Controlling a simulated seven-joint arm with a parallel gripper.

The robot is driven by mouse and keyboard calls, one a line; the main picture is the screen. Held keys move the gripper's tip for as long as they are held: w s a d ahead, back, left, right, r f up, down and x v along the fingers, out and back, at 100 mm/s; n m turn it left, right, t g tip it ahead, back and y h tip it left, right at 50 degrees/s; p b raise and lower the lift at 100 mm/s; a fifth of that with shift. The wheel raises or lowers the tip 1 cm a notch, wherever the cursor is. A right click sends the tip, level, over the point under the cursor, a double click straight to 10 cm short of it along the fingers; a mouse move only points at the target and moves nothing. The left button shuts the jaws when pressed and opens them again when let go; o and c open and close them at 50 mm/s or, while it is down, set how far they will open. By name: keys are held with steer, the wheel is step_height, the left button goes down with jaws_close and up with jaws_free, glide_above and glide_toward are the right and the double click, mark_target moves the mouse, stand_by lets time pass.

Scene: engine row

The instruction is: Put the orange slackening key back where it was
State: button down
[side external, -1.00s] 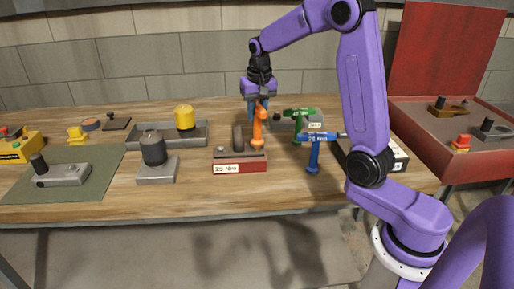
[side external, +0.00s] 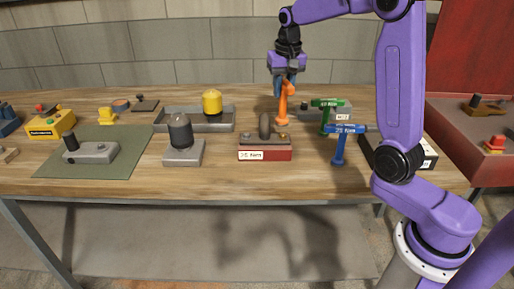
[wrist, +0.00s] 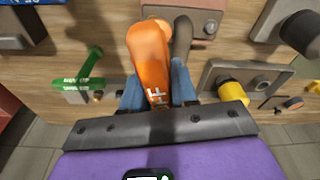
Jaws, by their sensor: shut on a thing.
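The orange slackening key (side external: 284,103) is held upright in my gripper (side external: 286,80), just behind and above the red block (side external: 264,155) in the side view. Its lower end looks clear of the block. A dark upright ring (side external: 265,126) stands on that block. In the wrist view the orange key (wrist: 148,48), with white lettering, sits between the blue fingers of my gripper (wrist: 157,92), and the grey ring (wrist: 182,38) is close to its right. A green key (side external: 326,112) and a blue key (side external: 341,146) stand upright to the right.
A grey tray (side external: 160,125) holds a yellow-capped part (side external: 212,104) to the left. A grey block with a dark cylinder (side external: 181,132) stands in front of it. A green mat (side external: 120,165) lies farther left. A red case (side external: 460,125) is at the right. The front table strip is clear.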

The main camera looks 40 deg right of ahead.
steer(key=s+a+r+n+y, duration=0.1)
steer(key=s+a+n, duration=0.2)
steer(key=a, duration=0.6)
steer(key=s+a+r+n, duration=0.1)
steer(key=s+a+n, duration=0.15)
steer(key=a, duration=0.65)
steer(key=w+a+f, duration=0.2)
steer(key=w+f, duration=1.1)
steer(key=w, duration=0.1)
steer(key=shift+a+f+n, duration=0.15)
steer(key=shift+a+n, duration=0.15)
steer(key=shift+n, duration=0.05)
steer(key=shift+f, duration=0.15)
steer(key=c, duration=0.9)
jaws_free()
steer(key=shift+s, duration=0.1)
steer(key=shift+o, duration=0.2)
